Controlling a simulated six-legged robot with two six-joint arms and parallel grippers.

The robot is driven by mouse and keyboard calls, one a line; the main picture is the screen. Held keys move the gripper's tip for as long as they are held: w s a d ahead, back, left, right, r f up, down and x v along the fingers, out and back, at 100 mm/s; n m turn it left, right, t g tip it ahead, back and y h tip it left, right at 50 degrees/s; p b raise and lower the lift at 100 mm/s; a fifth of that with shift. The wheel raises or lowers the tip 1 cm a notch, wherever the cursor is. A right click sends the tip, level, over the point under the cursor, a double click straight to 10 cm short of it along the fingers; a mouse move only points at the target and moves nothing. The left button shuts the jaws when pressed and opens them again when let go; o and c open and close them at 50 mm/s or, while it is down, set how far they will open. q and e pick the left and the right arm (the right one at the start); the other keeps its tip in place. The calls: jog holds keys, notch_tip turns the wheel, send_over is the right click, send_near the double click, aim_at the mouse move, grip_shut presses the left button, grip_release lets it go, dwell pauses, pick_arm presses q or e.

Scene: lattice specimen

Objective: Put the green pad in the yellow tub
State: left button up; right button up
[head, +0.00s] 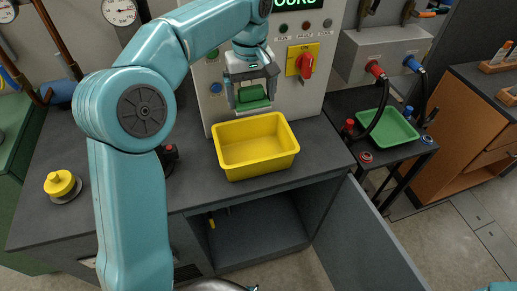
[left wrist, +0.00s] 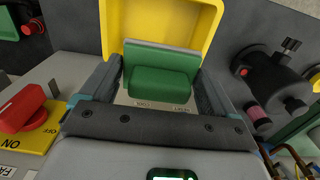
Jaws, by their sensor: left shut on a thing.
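The green pad (head: 251,93) is held between the fingers of my left gripper (head: 252,98), which is shut on it. The pad also shows in the left wrist view (left wrist: 161,75), between both fingers. The yellow tub (head: 256,146) stands on the dark bench top (head: 192,190), and its inside looks empty in the head view. In the head view the gripper and pad are above the tub's back rim, in front of the grey panel. In the left wrist view part of the tub (left wrist: 160,18) shows beyond the pad. My right gripper is not in view.
A grey panel (head: 213,108) with a red rotary switch (head: 306,64) stands behind the tub. A yellow knob (head: 60,184) sits at the bench's left. A green tray (head: 386,129) is on a side table at right. An open cabinet door (head: 370,240) juts out below.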

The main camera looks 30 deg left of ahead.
pick_arm(q)
jog(key=shift+w+d+f, duration=0.25)
jog(key=shift+w+f, duration=0.1)
jog(key=shift+f, duration=0.1)
jog(key=shift+w+d+f, duration=0.2)
jog(key=shift+w+f, duration=0.1)
jog(key=shift+f, duration=0.15)
send_over(255, 157)
notch_tip(255, 157, down, 14)
jog(key=shift+s+a+r+b, duration=0.1)
jog(key=shift+r+b, duration=0.05)
jog(key=shift+b, duration=0.3)
jog(key=shift+s+f, duration=0.1)
jog(key=shift+f, duration=0.2)
jog(key=f, duration=0.4)
jog(key=shift+w, duration=0.25)
jog(key=shift+s, duration=0.2)
jog(key=shift+w+f, duration=0.15)
jog(key=shift+f, duration=0.1)
jog(key=o, duration=0.7)
jog(key=shift+o, duration=0.2)
jog(key=shift+r, duration=0.75)
notch_tip(255, 157, up, 11)
jog(key=shift+s, duration=0.2)
